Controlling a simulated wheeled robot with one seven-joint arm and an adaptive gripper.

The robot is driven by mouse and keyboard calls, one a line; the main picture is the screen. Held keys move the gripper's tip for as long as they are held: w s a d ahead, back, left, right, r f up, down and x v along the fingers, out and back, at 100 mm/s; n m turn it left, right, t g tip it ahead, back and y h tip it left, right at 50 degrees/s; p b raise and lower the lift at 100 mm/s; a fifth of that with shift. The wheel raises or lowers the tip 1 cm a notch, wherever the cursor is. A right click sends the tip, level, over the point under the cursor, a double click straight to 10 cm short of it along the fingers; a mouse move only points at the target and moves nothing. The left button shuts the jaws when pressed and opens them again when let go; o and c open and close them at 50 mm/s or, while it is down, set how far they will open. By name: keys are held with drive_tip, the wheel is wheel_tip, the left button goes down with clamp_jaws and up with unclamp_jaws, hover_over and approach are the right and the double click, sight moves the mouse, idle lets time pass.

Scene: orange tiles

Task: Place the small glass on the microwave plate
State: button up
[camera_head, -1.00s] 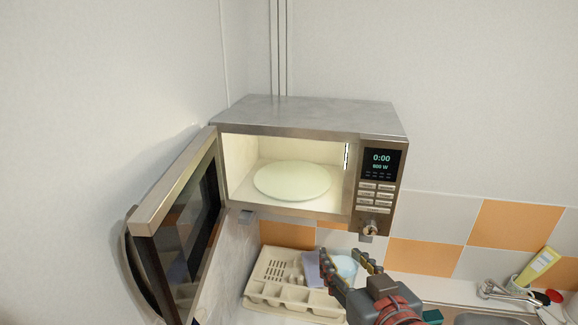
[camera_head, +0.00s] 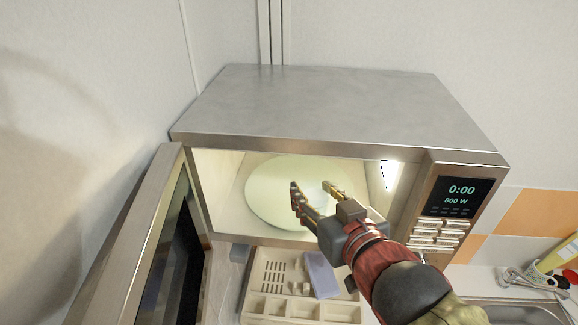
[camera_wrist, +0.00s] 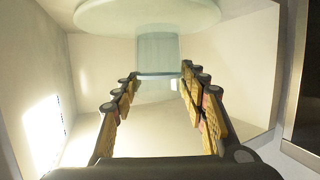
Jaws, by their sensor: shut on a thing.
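The microwave plate (camera_head: 262,198) is a pale round disc inside the open, lit microwave (camera_head: 330,105). In the wrist view the plate (camera_wrist: 125,14) shows at the top. The small glass (camera_wrist: 158,50) is clear and faintly bluish, in line with my fingertips in the wrist view and overlapping the plate's edge. In the head view the glass is faint between the fingers. My gripper (camera_head: 318,194) is shut on the glass at the microwave opening, over the plate's right front part in the picture. I cannot tell whether the glass touches the plate.
The microwave door (camera_head: 150,235) stands open on the left. The control panel (camera_head: 452,205) is right of the opening. A beige tray (camera_head: 270,285) with a purple sponge-like item (camera_head: 321,274) lies below. The plate's left part is clear.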

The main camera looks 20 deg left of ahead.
drive_tip(key=x, duration=0.5)
drive_tip(key=r+x, duration=0.1)
drive_tip(key=x, duration=0.5)
drive_tip(key=r+p+x, duration=0.1)
drive_tip(key=x, duration=0.5)
drive_tip(key=shift+w+a+r, duration=0.1)
drive_tip(key=shift+w+a, duration=0.25)
drive_tip(key=shift+w, duration=0.1)
drive_tip(key=shift+s+d, duration=0.1)
drive_tip(key=shift+f, duration=0.35)
drive_tip(key=o, duration=1.3)
drive_tip(key=shift+o, duration=0.5)
